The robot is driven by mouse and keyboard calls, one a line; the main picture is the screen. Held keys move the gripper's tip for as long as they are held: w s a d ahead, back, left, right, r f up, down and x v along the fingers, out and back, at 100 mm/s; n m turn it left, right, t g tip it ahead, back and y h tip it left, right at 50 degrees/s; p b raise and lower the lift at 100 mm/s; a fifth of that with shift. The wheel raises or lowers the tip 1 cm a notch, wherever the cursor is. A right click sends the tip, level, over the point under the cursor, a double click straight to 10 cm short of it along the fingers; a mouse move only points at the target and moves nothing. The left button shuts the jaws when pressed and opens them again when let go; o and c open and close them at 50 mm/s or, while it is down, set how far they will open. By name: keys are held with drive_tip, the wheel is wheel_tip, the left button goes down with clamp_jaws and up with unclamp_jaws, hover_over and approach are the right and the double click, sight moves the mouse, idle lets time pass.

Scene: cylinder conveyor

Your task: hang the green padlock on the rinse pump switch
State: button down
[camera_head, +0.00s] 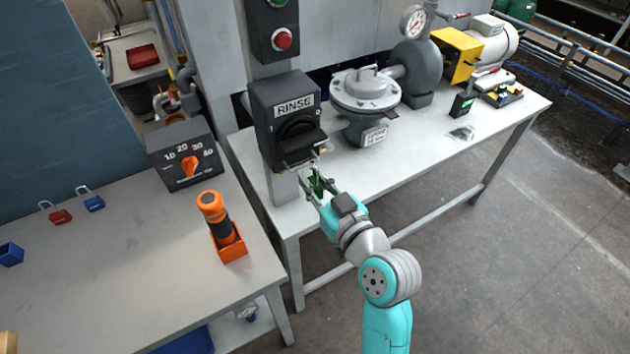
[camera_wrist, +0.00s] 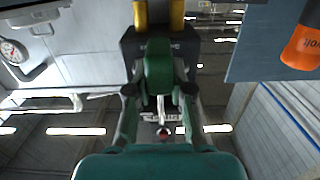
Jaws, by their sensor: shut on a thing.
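The rinse pump switch (camera_head: 265,125) is a dark box labelled RINSE with a black rotary handle, mounted on a grey post. My gripper (camera_head: 320,188) is just below the switch's lower front edge and is shut on the green padlock (camera_head: 316,184). The padlock's body also shows between the fingers in the wrist view (camera_wrist: 158,70), in front of a dark box. In the head view the padlock's shackle points up and is close to the metal piece under the switch handle. I cannot tell whether the shackle touches it or passes through it.
A pump (camera_head: 365,95) stands on the bench (camera_head: 430,140) right of the switch. A red-button box (camera_head: 275,28) is above it. On the left table (camera_head: 130,270) are a dial box (camera_head: 185,155), an orange-topped tool (camera_head: 213,210), a red padlock (camera_head: 60,216) and a blue padlock (camera_head: 94,204).

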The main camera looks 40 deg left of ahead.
sight(304, 166)
drive_tip(key=shift+r+x, duration=0.15)
drive_tip(key=shift+x, duration=0.55)
drive_tip(key=shift+r+x, duration=0.15)
drive_tip(key=shift+x, duration=0.55)
drive_tip(key=shift+w+a+r, duration=0.15)
drive_tip(key=shift+w+a, duration=0.05)
drive_tip(key=shift+a, duration=0.25)
drive_tip(key=shift+r, duration=0.2)
idle(0.5)
drive_tip(key=shift+a+f, duration=0.1)
drive_tip(key=shift+f, duration=0.35)
drive_tip(key=shift+f, duration=1.15)
drive_tip(key=c, duration=1)
unclamp_jaws()
drive_tip(key=shift+o, duration=0.2)
